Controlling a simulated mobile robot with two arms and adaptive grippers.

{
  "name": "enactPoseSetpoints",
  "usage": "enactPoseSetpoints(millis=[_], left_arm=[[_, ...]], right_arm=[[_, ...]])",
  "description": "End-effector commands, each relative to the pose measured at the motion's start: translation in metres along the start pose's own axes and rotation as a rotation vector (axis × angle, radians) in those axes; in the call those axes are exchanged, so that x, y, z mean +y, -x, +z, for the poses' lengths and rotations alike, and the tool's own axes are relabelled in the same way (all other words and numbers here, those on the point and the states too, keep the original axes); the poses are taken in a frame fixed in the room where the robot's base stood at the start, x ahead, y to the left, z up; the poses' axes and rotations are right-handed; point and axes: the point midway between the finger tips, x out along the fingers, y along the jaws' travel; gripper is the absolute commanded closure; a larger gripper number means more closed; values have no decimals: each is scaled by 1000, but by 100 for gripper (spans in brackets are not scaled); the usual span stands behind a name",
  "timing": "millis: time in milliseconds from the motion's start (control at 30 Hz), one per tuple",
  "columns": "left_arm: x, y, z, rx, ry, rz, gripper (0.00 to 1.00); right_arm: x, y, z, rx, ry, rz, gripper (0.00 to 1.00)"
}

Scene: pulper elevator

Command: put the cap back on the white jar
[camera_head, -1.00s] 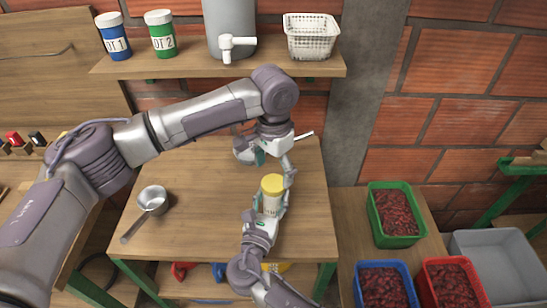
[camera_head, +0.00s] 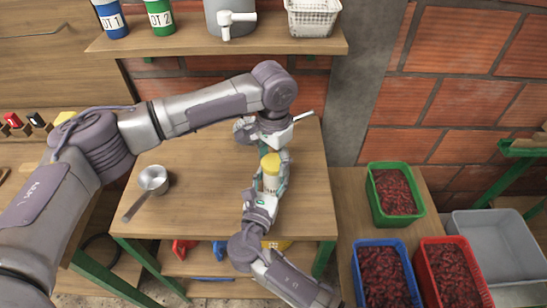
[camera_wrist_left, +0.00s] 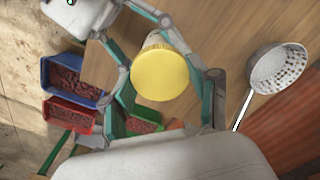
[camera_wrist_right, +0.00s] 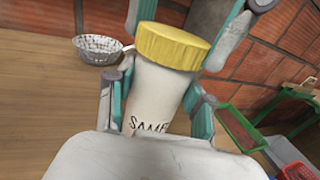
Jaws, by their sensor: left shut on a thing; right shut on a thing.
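The white jar (camera_wrist_right: 153,97), its label partly hidden, is held by my right gripper (camera_head: 267,190), whose teal fingers (camera_wrist_right: 155,100) are shut on its sides. The yellow cap (camera_wrist_right: 172,45) sits over the jar's top; it also shows in the head view (camera_head: 270,161) and from above in the left wrist view (camera_wrist_left: 160,75). I cannot tell whether it is screwed tight. My left gripper (camera_wrist_left: 165,85) is shut on the cap, with fingers on both sides of it. The left arm partly covers the jar area in the head view.
A metal strainer (camera_wrist_left: 278,69) lies on the table behind the left gripper. Red, green and blue crates of red berries stand right. A shelf (camera_head: 190,42) with pots runs behind. The table's left part is mostly clear.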

Motion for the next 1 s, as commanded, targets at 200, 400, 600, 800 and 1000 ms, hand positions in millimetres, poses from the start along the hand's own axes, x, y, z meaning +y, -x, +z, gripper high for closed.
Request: enactPoseSetpoints(millis=[200, 400, 600, 800, 1000], left_arm=[[0, 0, 0, 0, -7, 0, 82], [0, 0, 0, 0, -7, 0, 14], [0, 0, 0, 0, -7, 0, 11], [0, 4, 0, 1, -7, 0, 11], [0, 34, -1, 3, -8, -1, 11]], right_arm=[[0, 0, 0, 0, 0, 0, 100], [0, 0, 0, 0, 0, 0, 100], [0, 0, 0, 0, 0, 0, 100], [0, 0, 0, 0, 0, 0, 100], [0, 0, 0, 0, 0, 0, 100]])
